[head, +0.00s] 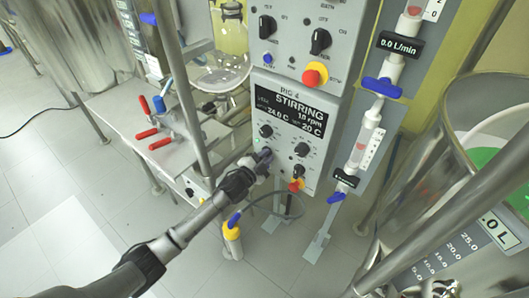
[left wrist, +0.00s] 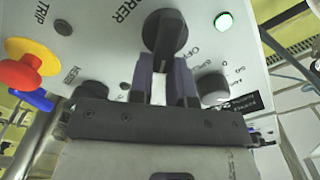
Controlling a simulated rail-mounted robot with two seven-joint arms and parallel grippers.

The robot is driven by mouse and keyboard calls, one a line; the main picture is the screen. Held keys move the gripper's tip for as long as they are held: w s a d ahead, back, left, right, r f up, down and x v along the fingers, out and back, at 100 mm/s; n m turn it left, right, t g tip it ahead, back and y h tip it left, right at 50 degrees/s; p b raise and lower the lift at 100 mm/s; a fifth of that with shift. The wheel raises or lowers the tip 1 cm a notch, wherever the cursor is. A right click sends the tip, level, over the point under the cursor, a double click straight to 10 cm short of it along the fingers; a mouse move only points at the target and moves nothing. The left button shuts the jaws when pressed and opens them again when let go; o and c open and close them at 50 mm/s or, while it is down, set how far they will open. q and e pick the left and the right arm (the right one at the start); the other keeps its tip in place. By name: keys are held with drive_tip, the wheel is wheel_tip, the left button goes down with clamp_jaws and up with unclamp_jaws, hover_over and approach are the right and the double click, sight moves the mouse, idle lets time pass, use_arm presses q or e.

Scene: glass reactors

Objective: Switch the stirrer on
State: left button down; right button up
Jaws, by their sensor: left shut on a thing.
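The grey control panel (head: 283,135) of the reactor rig stands in the middle of the head view. Its display (head: 291,108) reads STIRRING with 18 rpm. My left gripper (head: 264,157) reaches up to the lower part of this panel from the left. In the left wrist view its two fingers (left wrist: 161,80) are shut on a dark rotary knob (left wrist: 165,33), the stirrer knob, under a partly cut-off label ending in "RER". A green lamp (left wrist: 224,22) is lit beside the knob. The gripper hides part of this knob in the head view. My right gripper does not show.
A red-and-yellow stop button (left wrist: 24,66) and another knob (left wrist: 212,88) sit close by the gripped knob. Clamps with red handles (head: 160,144) lie on the bench at left. A steel vessel (head: 430,170) stands at right. The tiled floor (head: 90,215) at lower left is clear.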

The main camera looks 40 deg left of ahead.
use_arm(q)
drive_tip(key=shift+d+f+m, duration=0.1)
drive_tip(key=shift+f+m, duration=0.05)
drive_tip(key=shift+m, duration=0.55)
drive_tip(key=c, duration=1.1)
unclamp_jaws()
drive_tip(key=shift+o, duration=0.2)
drive_tip(key=shift+p, duration=0.3)
drive_tip(key=s+p, duration=0.3)
drive_tip(key=s, duration=1.1)
drive_tip(key=shift+d+p, duration=0.2)
drive_tip(key=shift+p, duration=0.15)
